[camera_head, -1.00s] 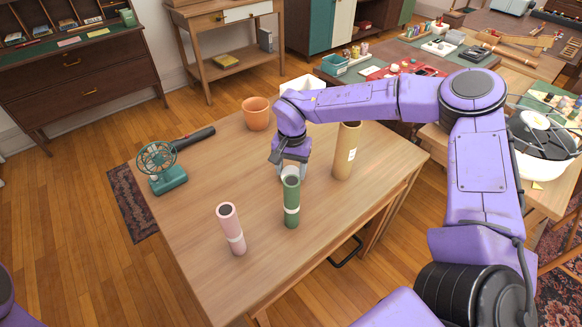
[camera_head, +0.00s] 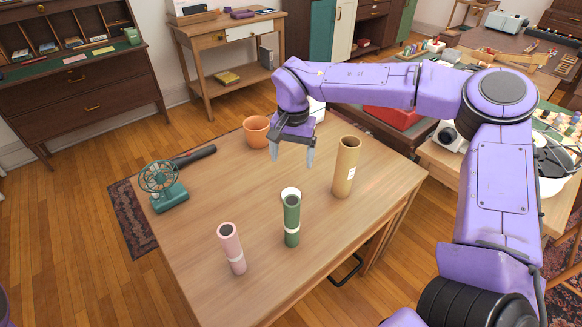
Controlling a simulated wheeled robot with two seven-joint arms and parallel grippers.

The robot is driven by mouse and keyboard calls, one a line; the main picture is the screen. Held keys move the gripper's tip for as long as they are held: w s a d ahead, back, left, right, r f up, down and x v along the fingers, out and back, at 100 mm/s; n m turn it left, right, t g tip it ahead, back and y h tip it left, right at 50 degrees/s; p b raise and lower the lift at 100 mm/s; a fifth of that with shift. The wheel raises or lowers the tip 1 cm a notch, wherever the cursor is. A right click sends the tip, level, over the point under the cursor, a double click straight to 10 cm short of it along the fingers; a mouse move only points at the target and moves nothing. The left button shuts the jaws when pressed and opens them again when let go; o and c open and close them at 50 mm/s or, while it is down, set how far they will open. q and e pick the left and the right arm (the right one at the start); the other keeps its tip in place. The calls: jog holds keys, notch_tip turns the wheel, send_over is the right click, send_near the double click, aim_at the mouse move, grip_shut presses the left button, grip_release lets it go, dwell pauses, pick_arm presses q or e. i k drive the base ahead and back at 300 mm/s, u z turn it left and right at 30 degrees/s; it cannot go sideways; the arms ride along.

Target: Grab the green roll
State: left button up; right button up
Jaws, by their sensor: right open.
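My right gripper (camera_head: 292,160) is open and empty, pointing down above the table. It is behind and above the green roll, apart from it. My left gripper is not in view.
The table's front is clear.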

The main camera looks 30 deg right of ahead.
aim_at(292, 223)
jog(key=k, duration=1)
